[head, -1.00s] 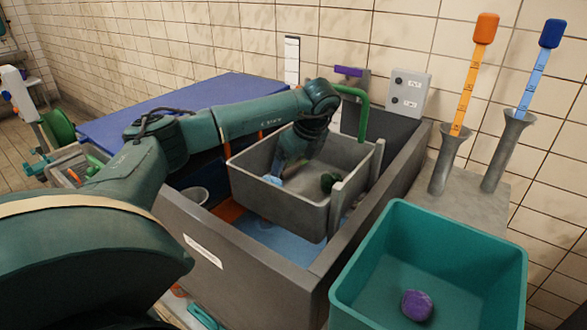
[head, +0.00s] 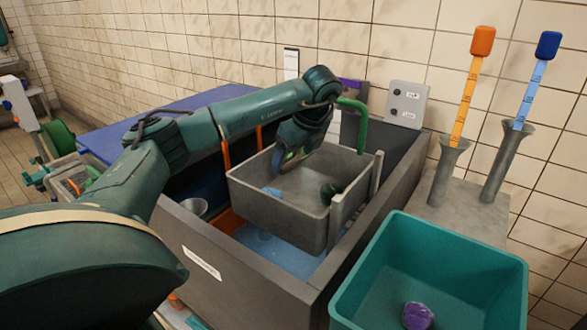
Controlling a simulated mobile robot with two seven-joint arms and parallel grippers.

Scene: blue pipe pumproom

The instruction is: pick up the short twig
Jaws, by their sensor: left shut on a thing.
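My left gripper (head: 281,162) reaches over the back left part of a grey tray (head: 276,217), pointing down at its inside. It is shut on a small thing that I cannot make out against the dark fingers. I cannot pick out the short twig anywhere for certain. My right gripper is not in view.
The tray sits across a grey trough with blue water (head: 270,250). A green bent pipe (head: 359,115) rises close behind the tray. A teal bin (head: 480,257) with a purple lump (head: 417,315) stands at front right. Two funnels hold orange and blue gauges.

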